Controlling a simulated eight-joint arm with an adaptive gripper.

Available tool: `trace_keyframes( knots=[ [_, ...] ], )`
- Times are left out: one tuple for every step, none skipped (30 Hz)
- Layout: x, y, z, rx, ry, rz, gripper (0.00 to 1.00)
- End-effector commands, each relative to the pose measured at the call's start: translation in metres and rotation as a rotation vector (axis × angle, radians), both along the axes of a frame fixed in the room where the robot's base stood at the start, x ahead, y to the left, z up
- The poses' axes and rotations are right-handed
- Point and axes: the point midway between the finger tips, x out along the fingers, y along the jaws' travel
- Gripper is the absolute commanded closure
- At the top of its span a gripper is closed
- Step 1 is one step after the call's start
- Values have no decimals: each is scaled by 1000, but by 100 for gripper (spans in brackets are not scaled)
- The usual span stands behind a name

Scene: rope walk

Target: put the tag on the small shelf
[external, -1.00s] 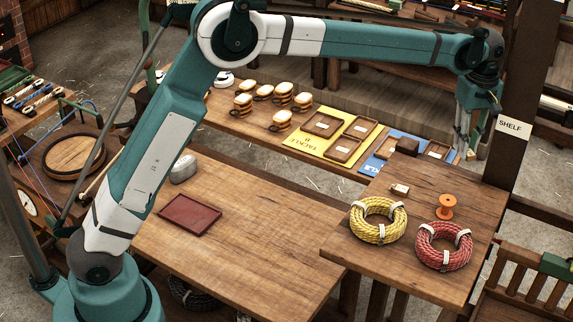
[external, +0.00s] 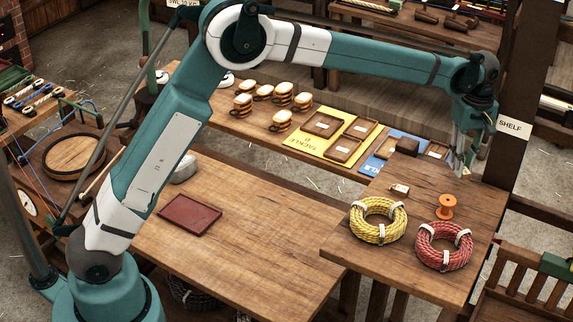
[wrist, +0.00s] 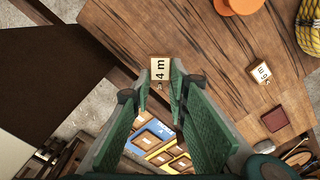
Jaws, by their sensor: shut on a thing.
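My gripper (wrist: 165,80) is shut on a pale, wood-edged tag marked "4 m" (wrist: 160,70), held between its fingertips in the wrist view. In the external view my gripper (external: 459,170) points down above the far right part of the small wooden top (external: 375,215). The held tag is too small to make out there. A "SHELF" sign (external: 514,127) is on the dark post beside this top. Whether the tag touches the wood cannot be told.
A second tag (external: 400,189), marked "6 m" (wrist: 261,72), lies on the top.

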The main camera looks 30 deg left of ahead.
Motion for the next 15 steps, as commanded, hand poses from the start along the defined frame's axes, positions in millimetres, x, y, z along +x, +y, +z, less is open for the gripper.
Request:
trace_keyframes(
  knots=[
    [0, 0, 0, 0, 0, 0, 88],
    [0, 0, 0, 0, 0, 0, 88],
    [0, 0, -2, 0, 0, 0, 88],
    [0, 0, -3, 0, 0, 0, 88],
    [0, 0, -5, 0, 0, 0, 88],
    [0, 0, -8, 0, 0, 0, 88],
    [0, 0, -11, 0, 0, 0, 88],
    [0, 0, -14, 0, 0, 0, 88],
    [0, 0, -18, 0, 0, 0, 88],
    [0, 0, -22, 0, 0, 0, 88],
    [0, 0, -25, 0, 0, 0, 88],
    [0, 0, -29, 0, 0, 0, 88],
    [0, 0, -31, 0, 0, 0, 88],
    [0, 0, -33, 0, 0, 0, 88],
    [0, 0, -36, 0, 0, 0, 88]
  ],
)
